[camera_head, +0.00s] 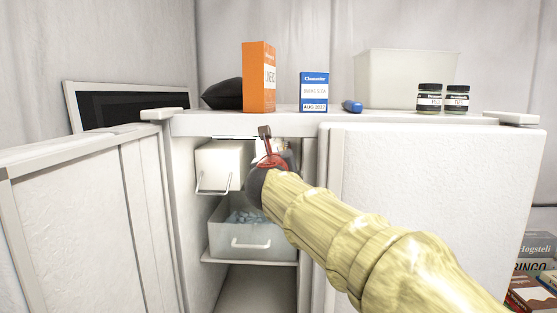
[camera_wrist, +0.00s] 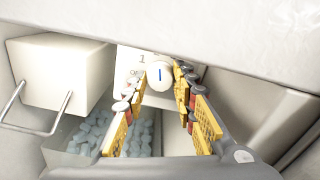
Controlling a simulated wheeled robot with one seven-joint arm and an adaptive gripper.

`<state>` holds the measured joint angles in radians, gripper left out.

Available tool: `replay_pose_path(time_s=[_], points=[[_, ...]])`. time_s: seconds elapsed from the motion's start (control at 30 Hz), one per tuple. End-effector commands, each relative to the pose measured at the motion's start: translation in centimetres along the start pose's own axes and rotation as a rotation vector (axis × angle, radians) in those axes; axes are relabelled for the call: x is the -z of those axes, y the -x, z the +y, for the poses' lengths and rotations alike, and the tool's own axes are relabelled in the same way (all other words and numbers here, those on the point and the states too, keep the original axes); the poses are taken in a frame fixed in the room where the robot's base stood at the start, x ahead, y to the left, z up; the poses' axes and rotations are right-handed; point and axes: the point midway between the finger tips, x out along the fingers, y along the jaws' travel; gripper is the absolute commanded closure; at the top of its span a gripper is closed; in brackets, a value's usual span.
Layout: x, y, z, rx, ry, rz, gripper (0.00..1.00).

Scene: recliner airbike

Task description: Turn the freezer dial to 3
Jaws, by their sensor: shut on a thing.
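The freezer dial (camera_wrist: 158,75) is a round white knob with a blue pointer line, seen in the wrist view on a white panel inside the freezer. A "1" and what looks like "OFF" show on the panel to its left; a "3" cannot be made out. The pointer line looks nearly upright in this view. My gripper (camera_wrist: 160,82) has its yellow-padded fingers on either side of the dial and is shut on it. In the head view my gripper (camera_head: 268,155) reaches into the upper freezer opening, and my arm hides the dial.
A white box drawer (camera_head: 218,166) is left of my gripper, with a clear bin (camera_head: 250,241) of bluish pieces below. The freezer's top edge (camera_wrist: 230,45) is close above my fingers. Open doors flank the opening, left (camera_head: 75,220) and right (camera_head: 430,200). Boxes and jars stand on top.

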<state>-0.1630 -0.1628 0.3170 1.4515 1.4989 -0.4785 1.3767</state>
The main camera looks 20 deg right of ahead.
Motion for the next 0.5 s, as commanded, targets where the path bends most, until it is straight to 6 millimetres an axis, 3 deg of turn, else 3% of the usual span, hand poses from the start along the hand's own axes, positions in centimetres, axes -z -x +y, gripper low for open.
replay_pose_path(time_s=[0.23,0.5], points=[[0.32,-0.08,0.11,-0.001,-0.011,0.005,0.87],[0.57,-0.09,0.19,0.000,-0.266,0.004,0.87]])
